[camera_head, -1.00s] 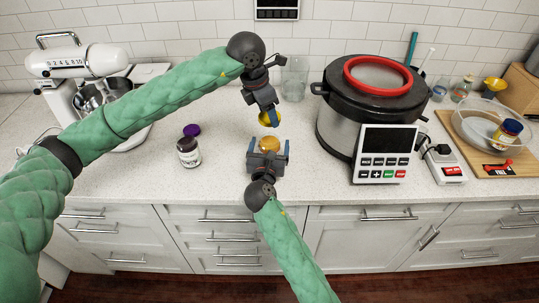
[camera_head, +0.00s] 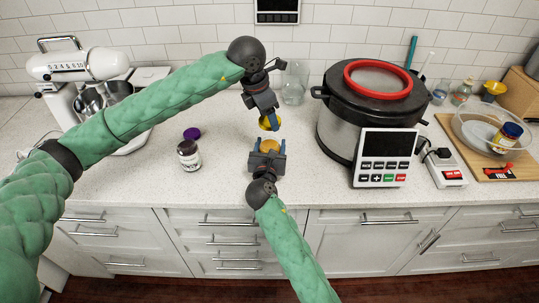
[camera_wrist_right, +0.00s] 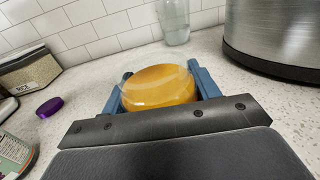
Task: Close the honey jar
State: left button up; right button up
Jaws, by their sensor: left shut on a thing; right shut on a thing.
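The honey jar (camera_head: 270,144) is a rounded glass jar of amber honey, standing near the counter's middle. My right gripper (camera_head: 268,150) is shut on it from the front, with a blue finger on each side. The jar also fills the middle of the right wrist view (camera_wrist_right: 160,90), between the fingers of my right gripper (camera_wrist_right: 160,82). My left gripper (camera_head: 270,120) is shut on a yellow lid (camera_head: 265,124) and holds it just behind and above the jar in the head view, apart from it. The lid is not seen in the right wrist view.
A dark-labelled jar (camera_head: 189,155) and a purple lid (camera_head: 192,133) are to the left. A clear glass (camera_head: 294,84) stands behind my grippers. A large cooker (camera_head: 350,130) stands close on the right. The counter between the dark jar and my grippers is clear.

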pick_arm(q)
send_over(270, 142)
jog(key=shift+s+a+f, duration=0.15)
jog(key=shift+a+f, duration=0.05)
jog(key=shift+f, duration=1.05)
jog(key=shift+s+a+f, duration=0.1)
jog(key=shift+a+f, duration=0.05)
jog(key=shift+f, duration=1.05)
jog(key=shift+f, duration=0.15)
jog(key=shift+f, duration=0.75)
jog(key=shift+f, duration=0.55)
